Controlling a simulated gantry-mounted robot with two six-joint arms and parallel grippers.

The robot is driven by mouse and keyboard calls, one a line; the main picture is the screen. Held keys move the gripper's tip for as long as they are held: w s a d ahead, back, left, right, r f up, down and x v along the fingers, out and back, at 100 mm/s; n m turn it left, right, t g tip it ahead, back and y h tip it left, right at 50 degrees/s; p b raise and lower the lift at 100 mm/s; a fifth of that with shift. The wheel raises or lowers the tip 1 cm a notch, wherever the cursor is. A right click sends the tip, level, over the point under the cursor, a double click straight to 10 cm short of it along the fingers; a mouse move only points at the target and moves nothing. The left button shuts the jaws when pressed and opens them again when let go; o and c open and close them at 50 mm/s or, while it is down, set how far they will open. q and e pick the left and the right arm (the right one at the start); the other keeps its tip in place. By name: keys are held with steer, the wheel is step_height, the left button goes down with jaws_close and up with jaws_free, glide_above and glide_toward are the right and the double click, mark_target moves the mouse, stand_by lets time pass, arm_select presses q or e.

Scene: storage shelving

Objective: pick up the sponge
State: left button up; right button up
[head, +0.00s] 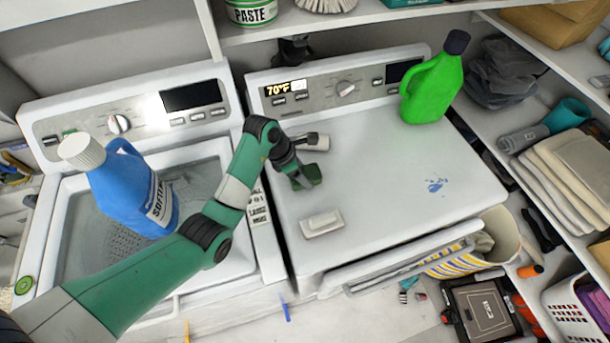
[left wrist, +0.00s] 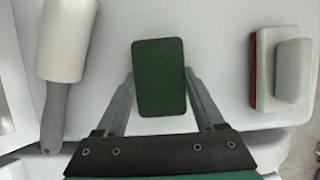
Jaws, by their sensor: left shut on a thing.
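The sponge is a dark green rounded block. In the left wrist view the sponge (left wrist: 160,78) sits between the two grey fingers of my left gripper (left wrist: 160,95), which is shut on it. In the head view the sponge (head: 313,173) shows at the end of my left gripper (head: 301,176), over the left part of the right machine's white top (head: 385,180). I cannot tell whether the sponge touches that top or is just above it. My right gripper is not in view.
A lint roller (left wrist: 65,60) lies left of the sponge, and a white block with a red edge (left wrist: 280,70) lies right of it. A green jug (head: 432,88) stands at the back right. A blue softener bottle (head: 135,190) is at left. The top's middle is clear.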

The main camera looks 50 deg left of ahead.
arm_select(q)
steer(key=shift+r, duration=0.1)
steer(key=shift+r, duration=0.6)
steer(key=r, duration=0.1)
steer(key=s+d+r, duration=0.1)
steer(key=r, duration=0.1)
steer(key=s+r+p, duration=0.1)
steer(key=r, duration=0.1)
steer(key=shift+d, duration=0.2)
steer(key=s+d+r+p, duration=0.6)
steer(key=s+p, duration=0.3)
steer(key=p, duration=0.3)
steer(key=shift+s+d+r, duration=0.15)
steer(key=shift+s+r, duration=0.15)
steer(key=shift+s, duration=0.05)
